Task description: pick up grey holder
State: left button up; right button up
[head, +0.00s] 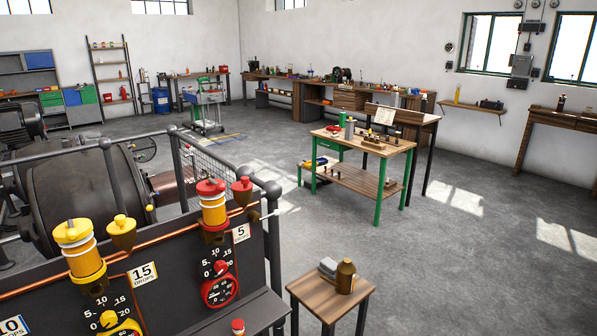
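No thing in the head view can be surely told as the grey holder. A small grey blocky thing (328,267), perhaps folded cloth, lies on the small wooden stool (318,299) at the front, beside a brown bottle (345,276). A grey cylinder (350,128) stands upright on the green-legged workbench (387,150) in the middle distance, among small parts too small to tell apart. Neither of my grippers is in view.
A dark panel (180,290) with yellow and red oilers and dials fills the front left, with railing and a large dark drum (95,190) behind it. A wire-sided trolley (206,108) stands further back. The grey floor (440,270) at the right is clear.

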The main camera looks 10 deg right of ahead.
aim_at(349, 124)
jog(key=i+l+z, duration=0.25)
jog(key=l+z, duration=0.15)
jog(key=i+l+z, duration=0.65)
jog(key=z, duration=0.2)
jog(key=i+l+z, duration=0.2)
jog(key=i+z, duration=0.2)
jog(key=i+u, duration=0.25)
jog(key=i, duration=0.25)
jog(key=i+l+u, duration=0.2)
jog(key=i, duration=0.35)
jog(key=i+l+u, duration=0.1)
jog(key=i+u, duration=0.15)
jog(key=i, duration=0.25)
jog(key=i+j+u, duration=0.25)
jog(key=i, duration=1.15)
jog(key=i+l+u, duration=0.15)
jog(key=i+u, duration=0.15)
jog(key=i, duration=1.15)
